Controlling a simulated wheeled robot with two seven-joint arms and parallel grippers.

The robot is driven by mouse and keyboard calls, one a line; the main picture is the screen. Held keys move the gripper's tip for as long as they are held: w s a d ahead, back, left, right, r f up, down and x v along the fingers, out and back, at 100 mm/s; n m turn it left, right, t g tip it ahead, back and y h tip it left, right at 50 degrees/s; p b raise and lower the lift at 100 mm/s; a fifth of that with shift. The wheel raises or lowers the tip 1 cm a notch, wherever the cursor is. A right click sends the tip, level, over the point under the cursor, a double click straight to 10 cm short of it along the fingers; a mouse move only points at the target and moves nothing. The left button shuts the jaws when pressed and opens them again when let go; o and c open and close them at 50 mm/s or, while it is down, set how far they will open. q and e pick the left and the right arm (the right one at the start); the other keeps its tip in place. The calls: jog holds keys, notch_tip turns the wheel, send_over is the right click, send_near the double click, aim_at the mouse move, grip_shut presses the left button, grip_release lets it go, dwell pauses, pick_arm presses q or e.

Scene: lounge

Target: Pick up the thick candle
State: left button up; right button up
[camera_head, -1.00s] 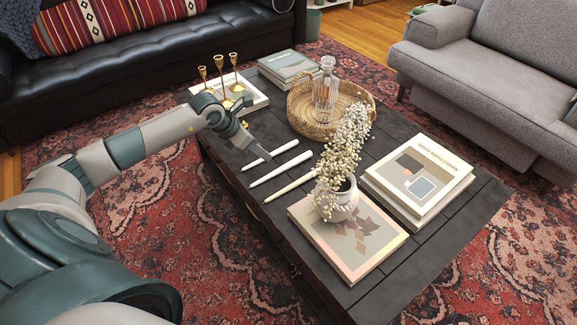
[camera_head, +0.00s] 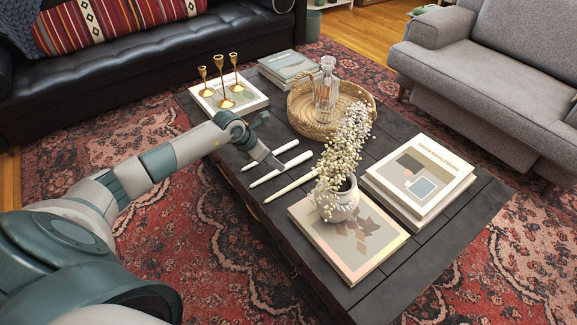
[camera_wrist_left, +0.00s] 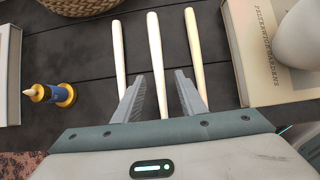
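Three pale taper candles lie side by side on the dark table: a far white one (camera_head: 284,147), a middle white one (camera_head: 278,171) and a near cream one (camera_head: 291,186). In the left wrist view they are the left (camera_wrist_left: 118,50), middle (camera_wrist_left: 157,65) and right (camera_wrist_left: 195,52) candles. Their thickness looks much alike; I cannot tell which is the thick one. My left gripper (camera_wrist_left: 160,77) is open and empty, with the middle candle's line between its fingers. In the head view the gripper (camera_head: 270,158) covers part of the candles. My right gripper is out of view.
A small blue and gold object (camera_wrist_left: 50,94) lies left of the candles. A white vase of flowers (camera_head: 337,200) stands on a book (camera_head: 365,262) close by. Gold candle holders (camera_head: 225,95), a wicker basket (camera_head: 300,118) and more books (camera_head: 420,180) are on the table.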

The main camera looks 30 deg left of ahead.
pick_arm(q)
jog(key=shift+s+a+b+x, duration=0.1)
jog(key=shift+a+b+x, duration=0.05)
jog(key=shift+x, duration=1.15)
jog(key=shift+s+a+b+x, duration=0.1)
jog(key=shift+b+x, duration=0.05)
jog(key=shift+x, duration=1.1)
jog(key=shift+f, duration=0.15)
jog(key=shift+c, duration=0.4)
grip_shut()
